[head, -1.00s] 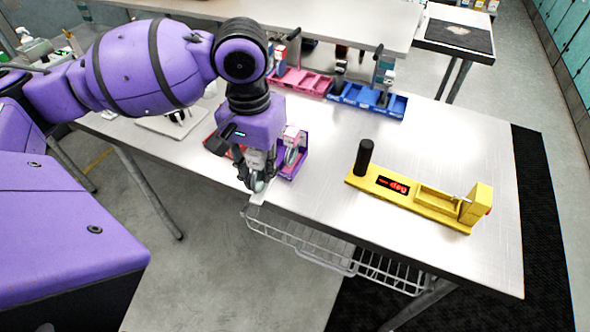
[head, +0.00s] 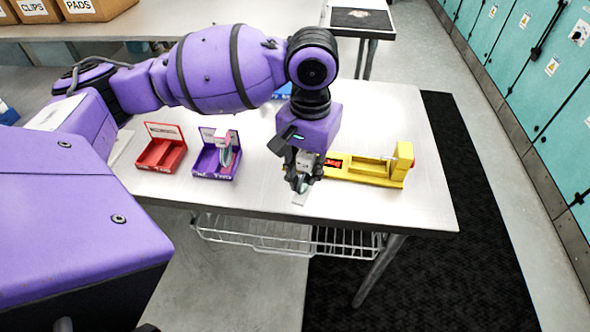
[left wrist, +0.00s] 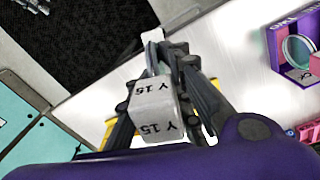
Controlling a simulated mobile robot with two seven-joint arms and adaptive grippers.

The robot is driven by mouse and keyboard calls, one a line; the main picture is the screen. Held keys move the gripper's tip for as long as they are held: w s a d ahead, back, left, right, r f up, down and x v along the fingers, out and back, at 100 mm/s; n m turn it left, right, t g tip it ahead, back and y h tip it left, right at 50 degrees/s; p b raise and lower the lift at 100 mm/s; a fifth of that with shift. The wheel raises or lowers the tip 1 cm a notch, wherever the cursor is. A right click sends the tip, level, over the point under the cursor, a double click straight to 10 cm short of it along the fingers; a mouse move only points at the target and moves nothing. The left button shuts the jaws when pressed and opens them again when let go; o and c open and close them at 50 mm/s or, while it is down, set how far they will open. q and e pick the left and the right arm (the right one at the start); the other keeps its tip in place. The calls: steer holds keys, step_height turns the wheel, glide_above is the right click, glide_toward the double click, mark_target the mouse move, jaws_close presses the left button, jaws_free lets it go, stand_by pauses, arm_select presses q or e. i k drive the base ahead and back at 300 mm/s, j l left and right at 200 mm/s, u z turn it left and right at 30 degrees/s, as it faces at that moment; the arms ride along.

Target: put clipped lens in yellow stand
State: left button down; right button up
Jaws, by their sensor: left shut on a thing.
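My left gripper (head: 303,182) is shut on a pale grey clip, whose block (left wrist: 155,108) reads "Y 15" in the left wrist view. A pale tip (head: 299,198) sticks out below the fingers. The lens in the clip is mostly hidden by the fingers. The yellow stand (head: 372,172) lies on the steel table, right of the gripper. It has a long trough, a raised block at its right end and a red display near its left end. The gripper hides the stand's left end. Gripper and clip are in front of the stand, above the table's front part.
A red tray (head: 160,150) and a purple tray (head: 215,158) holding a clipped lens stand left on the table (head: 420,200). The purple tray also shows in the left wrist view (left wrist: 272,48). A wire rack (head: 270,236) hangs under the front edge. The table's right end is clear.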

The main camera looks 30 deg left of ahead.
mark_target(368, 168)
steer(key=j+z, duration=0.1)
steer(key=z, duration=1.4)
steer(key=k+j, duration=0.1)
steer(key=j, duration=0.25)
steer(key=j+z, duration=0.1)
steer(key=j, duration=0.3)
steer(key=k+j, duration=0.15)
steer(key=j, duration=0.2)
